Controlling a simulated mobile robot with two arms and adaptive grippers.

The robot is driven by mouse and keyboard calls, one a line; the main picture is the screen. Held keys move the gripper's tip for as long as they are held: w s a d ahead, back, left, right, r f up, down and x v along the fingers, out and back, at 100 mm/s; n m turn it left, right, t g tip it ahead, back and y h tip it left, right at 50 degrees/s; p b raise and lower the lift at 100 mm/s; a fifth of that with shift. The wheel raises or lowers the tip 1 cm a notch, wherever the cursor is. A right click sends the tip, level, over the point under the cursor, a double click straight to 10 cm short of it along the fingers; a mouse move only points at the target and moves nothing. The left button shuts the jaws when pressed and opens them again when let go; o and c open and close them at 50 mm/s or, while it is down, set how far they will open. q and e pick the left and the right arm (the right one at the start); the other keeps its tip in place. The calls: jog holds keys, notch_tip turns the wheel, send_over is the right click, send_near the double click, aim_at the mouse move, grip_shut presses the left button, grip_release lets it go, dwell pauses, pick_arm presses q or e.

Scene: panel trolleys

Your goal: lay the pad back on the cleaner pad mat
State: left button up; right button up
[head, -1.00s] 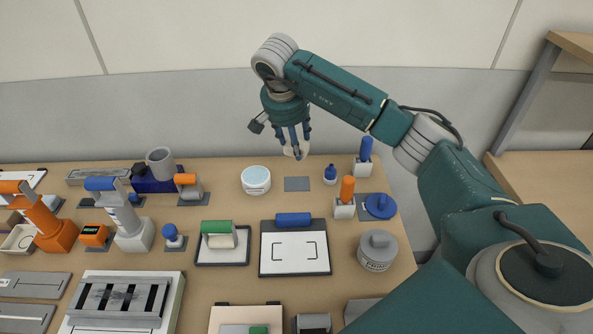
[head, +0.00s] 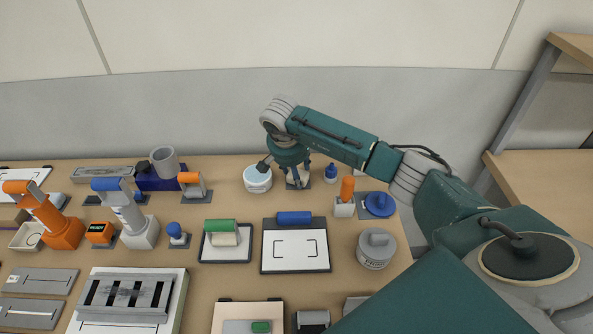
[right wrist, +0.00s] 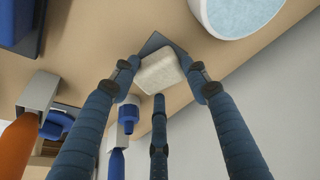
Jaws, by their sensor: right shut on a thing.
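The pad (right wrist: 160,74) is a small cream block between the blue fingers of my right gripper (right wrist: 162,80) in the right wrist view. My right gripper (head: 297,183) is shut on it, low over the table at the back. The cleaner pad mat (right wrist: 155,43) is a flat dark grey square, partly covered by the pad and fingers. In the head view the gripper hides most of the mat. The pad is over or right beside the mat; I cannot tell whether it touches it. My left gripper is not in view.
A round white tub with a light blue top (head: 257,179) stands close left of the gripper. A small blue bottle (head: 331,173) stands close right. An orange-handled tool (head: 346,196) and a blue round lid (head: 379,204) are farther right. The wall is behind.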

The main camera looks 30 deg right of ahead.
jog(key=shift+f, duration=0.1)
jog(key=o, duration=1)
jog(key=shift+r, duration=0.45)
jog(key=b+v, duration=0.2)
jog(key=v, duration=0.9)
jog(key=shift+s+a+r, duration=0.1)
jog(key=shift+r, duration=0.05)
